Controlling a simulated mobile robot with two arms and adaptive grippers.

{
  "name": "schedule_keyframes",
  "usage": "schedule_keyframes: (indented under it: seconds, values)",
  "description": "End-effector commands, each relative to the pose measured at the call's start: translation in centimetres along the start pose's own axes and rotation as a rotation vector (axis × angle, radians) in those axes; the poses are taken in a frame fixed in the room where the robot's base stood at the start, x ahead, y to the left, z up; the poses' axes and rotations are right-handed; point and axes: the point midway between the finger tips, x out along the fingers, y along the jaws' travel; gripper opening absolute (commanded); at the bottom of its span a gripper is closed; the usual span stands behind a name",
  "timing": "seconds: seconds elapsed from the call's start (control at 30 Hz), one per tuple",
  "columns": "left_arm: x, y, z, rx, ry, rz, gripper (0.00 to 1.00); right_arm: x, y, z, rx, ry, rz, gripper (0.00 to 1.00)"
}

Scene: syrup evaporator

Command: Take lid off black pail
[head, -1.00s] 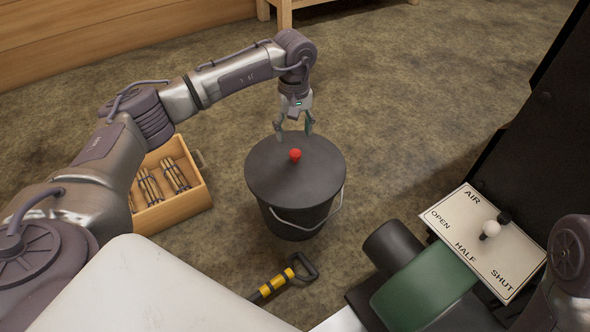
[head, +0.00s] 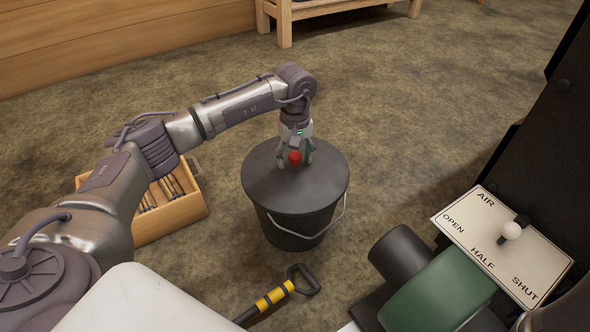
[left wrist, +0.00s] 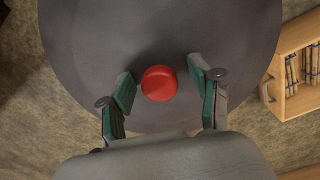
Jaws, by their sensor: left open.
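The black pail (head: 294,228) stands upright on the floor with a wire handle hanging at its side. Its flat dark lid (head: 322,184) covers the top and has a round red knob (head: 295,157) in the middle. My left gripper (head: 295,161) is just above the lid at the knob, pointing down. In the left wrist view the open fingers stand on either side of the red knob (left wrist: 159,83), with a gap on each side. The lid (left wrist: 160,30) fills much of that view. My right gripper is not in view.
A wooden crate (head: 172,218) with bundled sticks is left of the pail. A yellow-banded black tool handle (head: 272,298) lies in front. A lever plate (head: 500,248) marked AIR and a green cylinder (head: 437,290) are at the right. Floor behind the pail is clear.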

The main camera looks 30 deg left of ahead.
Motion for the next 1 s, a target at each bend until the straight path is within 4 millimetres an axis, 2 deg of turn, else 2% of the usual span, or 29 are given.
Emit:
schedule_keyframes:
  seconds: [0.07, 0.43, 0.8, 1.0]
  values:
    - [0.0, 0.0, 0.0, 0.0, 0.0, 0.0, 0.62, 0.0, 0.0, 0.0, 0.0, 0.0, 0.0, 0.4]
    - [0.0, 0.0, 0.0, 0.0, 0.0, 0.0, 0.0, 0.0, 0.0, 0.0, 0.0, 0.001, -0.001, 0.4]
    - [-0.3, 0.0, 0.0, 0.0, 0.001, 0.001, 0.0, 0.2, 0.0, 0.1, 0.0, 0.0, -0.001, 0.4]
    - [-2.1, 0.0, 0.0, 0.0, 0.002, 0.002, 0.0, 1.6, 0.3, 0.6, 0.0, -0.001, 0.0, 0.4]
